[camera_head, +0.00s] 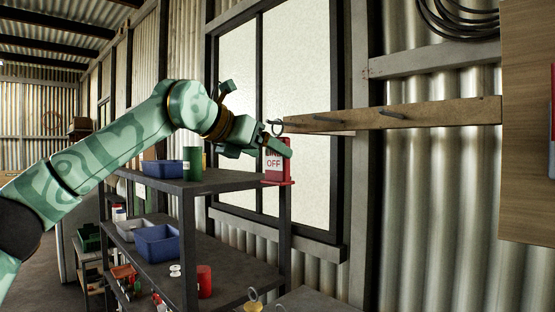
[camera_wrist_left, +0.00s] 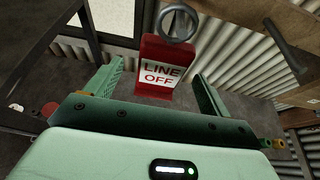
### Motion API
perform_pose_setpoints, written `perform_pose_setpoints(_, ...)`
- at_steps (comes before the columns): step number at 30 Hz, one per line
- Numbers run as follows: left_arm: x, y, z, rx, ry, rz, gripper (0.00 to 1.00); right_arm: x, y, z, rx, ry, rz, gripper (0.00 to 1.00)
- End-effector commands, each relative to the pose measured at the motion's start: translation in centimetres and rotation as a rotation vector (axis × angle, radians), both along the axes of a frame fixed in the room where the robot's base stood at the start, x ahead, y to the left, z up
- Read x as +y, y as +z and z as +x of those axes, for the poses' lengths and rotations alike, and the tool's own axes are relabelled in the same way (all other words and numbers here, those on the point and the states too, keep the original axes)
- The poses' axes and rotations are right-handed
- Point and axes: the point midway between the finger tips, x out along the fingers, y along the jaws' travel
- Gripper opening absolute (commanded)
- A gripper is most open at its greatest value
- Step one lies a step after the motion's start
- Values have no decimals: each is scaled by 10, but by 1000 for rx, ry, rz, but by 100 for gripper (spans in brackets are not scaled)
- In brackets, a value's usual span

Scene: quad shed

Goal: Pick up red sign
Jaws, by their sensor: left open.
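The red sign (camera_head: 274,160) has a white panel reading "LINE OFF" and a metal ring at its top. In the head view it is at the right end of the shelf unit's top, near the wooden rail, partly covered by my gripper. In the left wrist view the red sign (camera_wrist_left: 160,68) stands between the two spread fingers, with gaps on both sides. My left gripper (camera_head: 277,143) is open around the sign; its fingers also show in the left wrist view (camera_wrist_left: 158,85). I cannot tell whether the ring hangs on a peg. My right gripper is out of view.
The dark shelf unit (camera_head: 225,182) holds a blue bin (camera_head: 163,169) and a green cylinder (camera_head: 192,164) on top. A lower shelf has another blue bin (camera_head: 156,243) and a red cylinder (camera_head: 204,281). A wooden rail (camera_head: 430,114) with pegs runs along the wall to the right.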

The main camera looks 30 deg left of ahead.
Motion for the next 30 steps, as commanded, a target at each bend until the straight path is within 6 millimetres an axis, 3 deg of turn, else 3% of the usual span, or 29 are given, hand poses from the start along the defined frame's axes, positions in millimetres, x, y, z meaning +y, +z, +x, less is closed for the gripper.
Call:
perform_pose_setpoints(4,-4,-4,11,0,0,1,82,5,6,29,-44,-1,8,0)
perform_pose_setpoints(7,-6,-5,21,1,-1,1,82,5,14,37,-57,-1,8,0)
perform_pose_setpoints(11,-9,-10,42,1,-1,0,82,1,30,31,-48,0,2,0)
perform_pose_setpoints(15,-14,-19,56,0,-1,0,82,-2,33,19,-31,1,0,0)
perform_pose_setpoints(22,-15,-22,58,-2,-1,-1,82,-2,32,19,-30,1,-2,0)
perform_pose_setpoints(23,-15,-22,58,-2,-1,-1,79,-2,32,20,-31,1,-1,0)
perform_pose_setpoints(28,-15,-22,58,-2,-1,-1,32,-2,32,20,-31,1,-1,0)
perform_pose_setpoints(30,-15,-22,58,-2,-1,-1,32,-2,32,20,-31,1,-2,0)
